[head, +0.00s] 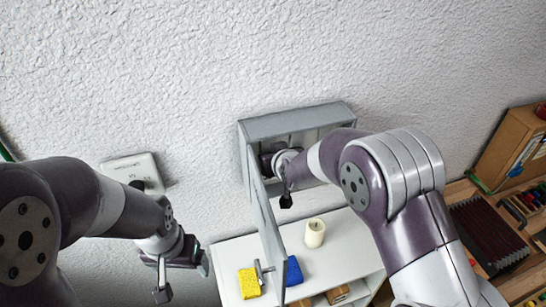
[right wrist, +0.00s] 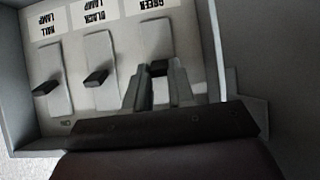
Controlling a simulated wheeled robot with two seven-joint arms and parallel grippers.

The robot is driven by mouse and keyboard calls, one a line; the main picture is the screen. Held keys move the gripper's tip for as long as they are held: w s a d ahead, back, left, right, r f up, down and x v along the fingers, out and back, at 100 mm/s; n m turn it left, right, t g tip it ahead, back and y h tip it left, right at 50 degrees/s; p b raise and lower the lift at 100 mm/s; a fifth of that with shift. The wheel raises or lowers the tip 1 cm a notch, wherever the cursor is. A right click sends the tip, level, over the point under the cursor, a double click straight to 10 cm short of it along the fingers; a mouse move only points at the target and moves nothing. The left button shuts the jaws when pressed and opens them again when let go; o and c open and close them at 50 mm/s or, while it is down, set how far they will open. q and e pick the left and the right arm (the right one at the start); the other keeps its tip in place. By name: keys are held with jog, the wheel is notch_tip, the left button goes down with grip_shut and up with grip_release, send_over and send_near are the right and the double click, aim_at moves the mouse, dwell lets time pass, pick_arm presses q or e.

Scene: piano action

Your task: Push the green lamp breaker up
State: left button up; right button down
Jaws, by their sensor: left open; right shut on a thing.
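The breaker box (head: 297,121) is on the wall with its door (head: 262,215) open; the arm hides much of its inside. In the right wrist view the panel appears upside down. The green lamp breaker (right wrist: 158,68), beside its GREEN label (right wrist: 158,8), lies between the fingers of my right gripper (right wrist: 159,84), which is shut on its dark lever. I cannot tell the lever's exact tilt. My left gripper (head: 182,279) is open and empty, low at the left, away from the box.
The black lamp breaker (right wrist: 97,77) and hall lamp breaker (right wrist: 46,88) stand beside the green one.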

jog(key=shift+w+r, duration=0.15)
jog(key=shift+r, duration=0.15)
jog(key=c, duration=1)
grip_release()
jog(key=shift+o, duration=0.2)
jog(key=shift+f, duration=0.1)
jog(key=b+v, duration=0.3)
jog(key=v, duration=1)
jog(key=shift+f, duration=0.15)
